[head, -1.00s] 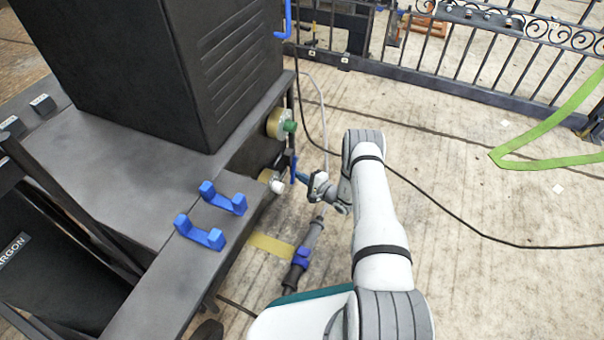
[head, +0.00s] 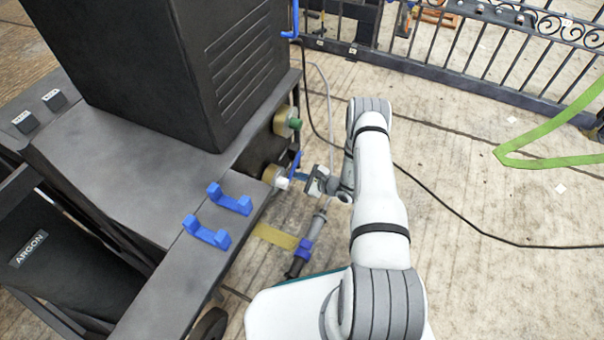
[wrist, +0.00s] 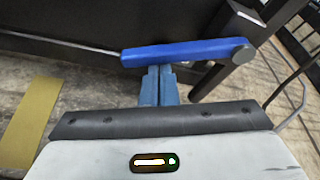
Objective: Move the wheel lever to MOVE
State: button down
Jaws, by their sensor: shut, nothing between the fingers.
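The wheel lever is a blue bar. It shows in the wrist view (wrist: 185,52), lying nearly level, with a round grey pivot at its right end. In the head view the lever (head: 296,159) is a small blue piece at the right side of the black cart. My gripper (wrist: 158,72) is shut and empty. Its blue fingertips meet the lower edge of the lever left of the pivot; whether they touch it I cannot tell. In the head view my gripper (head: 303,177) is beside the lever. No MOVE marking can be read.
The black welder cart (head: 130,170) stands at left with blue hooks (head: 230,199) on its edge. A torch (head: 305,250) hangs by its side. A black iron fence (head: 470,70) runs along the back. A black cable (head: 440,210) crosses the floor at right.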

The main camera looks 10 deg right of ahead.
jog(key=r+m, duration=0.1)
jog(key=r+m+g, duration=0.1)
jog(key=s+r+m+y+p, duration=0.1)
jog(key=r, duration=0.1)
jog(key=shift+s+a+g, duration=0.1)
jog(key=shift+a+g, duration=0.2)
jog(key=shift+a, duration=0.1)
jog(key=shift+r, duration=0.15)
dwell(0.5)
notch_tip(320, 180, down, 4)
jog(key=b, duration=0.4)
jog(key=p+v, duration=0.4)
jog(key=v, duration=0.6)
